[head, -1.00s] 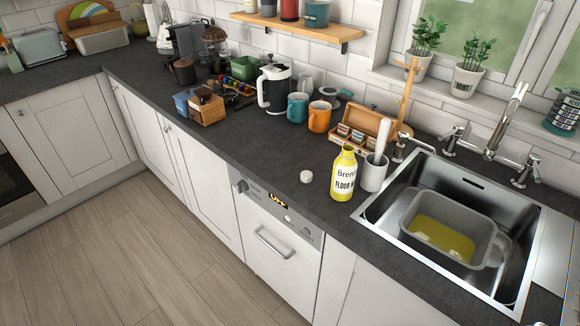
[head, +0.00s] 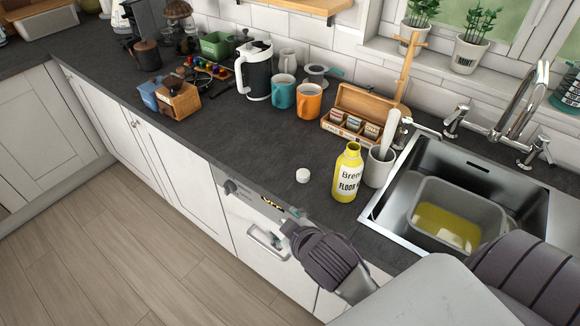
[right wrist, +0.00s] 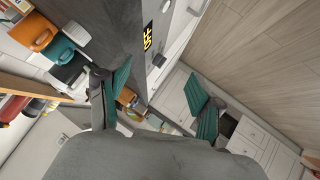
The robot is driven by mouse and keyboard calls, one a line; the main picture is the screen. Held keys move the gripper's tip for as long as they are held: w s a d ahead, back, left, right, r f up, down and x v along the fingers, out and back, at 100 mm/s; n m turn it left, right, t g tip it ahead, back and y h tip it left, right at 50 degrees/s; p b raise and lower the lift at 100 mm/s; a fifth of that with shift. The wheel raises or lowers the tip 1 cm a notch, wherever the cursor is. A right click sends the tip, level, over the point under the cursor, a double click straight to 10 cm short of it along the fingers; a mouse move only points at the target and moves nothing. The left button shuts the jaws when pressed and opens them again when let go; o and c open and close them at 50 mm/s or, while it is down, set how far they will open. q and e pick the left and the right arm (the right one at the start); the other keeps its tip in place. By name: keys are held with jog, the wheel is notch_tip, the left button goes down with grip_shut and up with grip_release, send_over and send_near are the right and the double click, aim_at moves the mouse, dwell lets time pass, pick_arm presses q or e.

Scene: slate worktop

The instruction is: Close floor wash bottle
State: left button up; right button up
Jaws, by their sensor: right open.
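The yellow floor wash bottle (head: 348,173) stands upright on the dark worktop in the head view, left of the sink. Its neck shows no cap. A small white cap (head: 303,175) lies on the worktop to the left of the bottle, apart from it. My right gripper (head: 288,221) is in front of the counter edge, below the cap in the picture, apart from both. In the right wrist view its two teal-padded fingers (right wrist: 155,97) are spread with nothing between them. The bottle and cap cannot be made out there. My left gripper is not in view.
A grey utensil pot (head: 378,168) stands close behind the bottle. The sink (head: 537,190) holds a grey tub (head: 421,227) with yellow liquid. Mugs, including an orange one (head: 308,101), and a wooden tea box (head: 366,101) stand behind. Worktop left of the cap is clear.

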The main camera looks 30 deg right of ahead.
jog(key=w+a+r+n+t+y, duration=0.35)
jog(key=w+r+n, duration=0.2)
jog(key=r, duration=0.35)
jog(key=w+a+r+n+t+y, duration=0.2)
jog(key=w+a+r+n+t, duration=0.15)
jog(key=w+r+t, duration=0.35)
jog(key=s+a+r+n+g+y, duration=0.2)
jog(key=a+r+n+g+y, duration=0.35)
jog(key=n, duration=0.65)
jog(key=s+a+r+n+g+y, duration=0.25)
jog(key=a+n+g+y, duration=0.4)
jog(key=n+y, duration=0.4)
jog(key=w+d+f+n+g+h, duration=0.2)
jog(key=d+f+n+g+h, duration=0.6)
jog(key=f+n+h, duration=0.4)
jog(key=d+r+h, duration=0.1)
jog(key=d+h, duration=0.3)
jog(key=d, duration=0.7)
jog(key=w+d+r+h, duration=0.1)
jog(key=d+h, duration=0.3)
jog(key=d, duration=0.8)
jog(key=shift+d+r+n+g+h, duration=0.15)
jog(key=shift+r+n+g+h, duration=0.25)
jog(key=shift+r, duration=0.4)
